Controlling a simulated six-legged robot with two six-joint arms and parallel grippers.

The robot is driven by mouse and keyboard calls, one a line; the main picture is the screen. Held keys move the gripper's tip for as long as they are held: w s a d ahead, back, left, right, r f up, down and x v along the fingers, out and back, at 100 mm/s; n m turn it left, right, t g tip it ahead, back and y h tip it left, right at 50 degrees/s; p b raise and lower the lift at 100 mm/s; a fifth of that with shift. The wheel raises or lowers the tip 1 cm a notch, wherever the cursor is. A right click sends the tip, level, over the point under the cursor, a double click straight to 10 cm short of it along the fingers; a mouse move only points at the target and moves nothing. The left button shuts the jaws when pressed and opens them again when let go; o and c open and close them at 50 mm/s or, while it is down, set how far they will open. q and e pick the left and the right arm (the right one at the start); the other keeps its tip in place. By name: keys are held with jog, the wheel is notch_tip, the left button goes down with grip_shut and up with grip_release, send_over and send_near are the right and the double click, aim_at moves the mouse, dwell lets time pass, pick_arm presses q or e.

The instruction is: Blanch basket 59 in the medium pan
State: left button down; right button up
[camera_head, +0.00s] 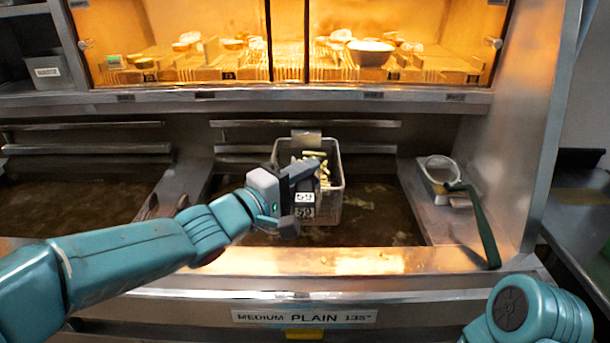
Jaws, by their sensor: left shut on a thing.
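Basket 59 (331,196) is a wire-mesh basket with pale yellow-green sticks in it, in the middle of the head view. Its tags reading "59" (304,197) face me beside my left gripper (293,198). That gripper is shut on the basket at its near left side, where its jaws hide the handle. The medium pan (375,222) is a wide vat of dark brown oil, with a front label "MEDIUM PLAIN 135°" (304,317). The basket is over or in this oil; I cannot tell how deep. My right gripper is out of view; only part of my right arm shows.
Another oil vat (75,207) lies at the left. A metal rail (375,124) runs along the back wall. A lit glass-fronted cabinet (290,45) with food hangs above. A metal skimmer with a green handle (477,222) rests on the right ledge.

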pick_arm(q)
notch_tip(320, 180, down, 18)
jog(key=b, duration=1.1)
jog(key=shift+f, duration=0.25)
dwell(5.9)
